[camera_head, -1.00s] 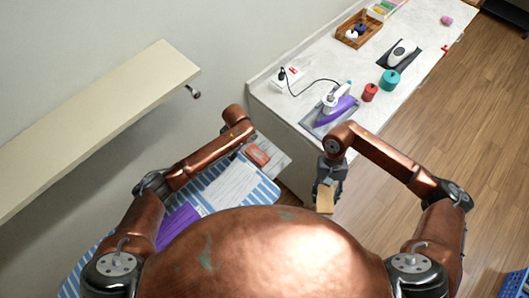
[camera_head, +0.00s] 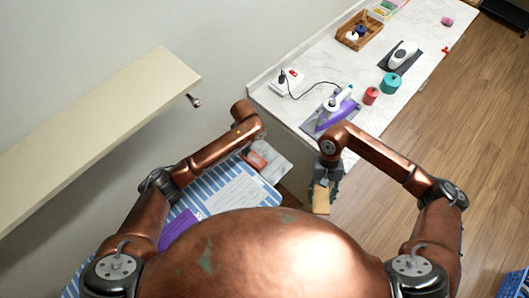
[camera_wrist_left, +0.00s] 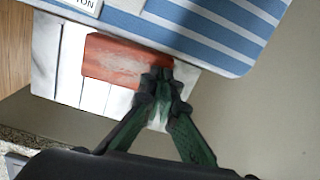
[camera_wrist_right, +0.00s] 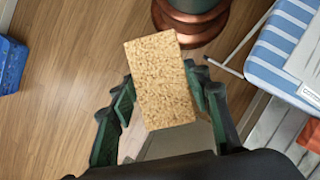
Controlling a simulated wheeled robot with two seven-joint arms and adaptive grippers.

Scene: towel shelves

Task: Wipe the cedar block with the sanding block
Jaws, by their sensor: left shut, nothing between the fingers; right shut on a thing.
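The cedar block (camera_wrist_left: 125,60), reddish-brown with a pale, dusty-looking patch on its top, lies on a white slatted surface at the end of the striped ironing board. It also shows, partly covered by my left arm, in the head view (camera_head: 254,159). My left gripper (camera_wrist_left: 160,84) is shut and empty, its tips over the block's right end; I cannot tell whether they touch it. My right gripper (camera_wrist_right: 162,92) is shut on the sanding block (camera_wrist_right: 162,78), tan and grainy, held clear of the counter. The sanding block also shows in the head view (camera_head: 321,199).
The striped ironing board (camera_head: 200,190) carries a printed sheet (camera_head: 236,190) and a purple cloth (camera_head: 177,230). A wall shelf (camera_head: 100,125) is at left.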

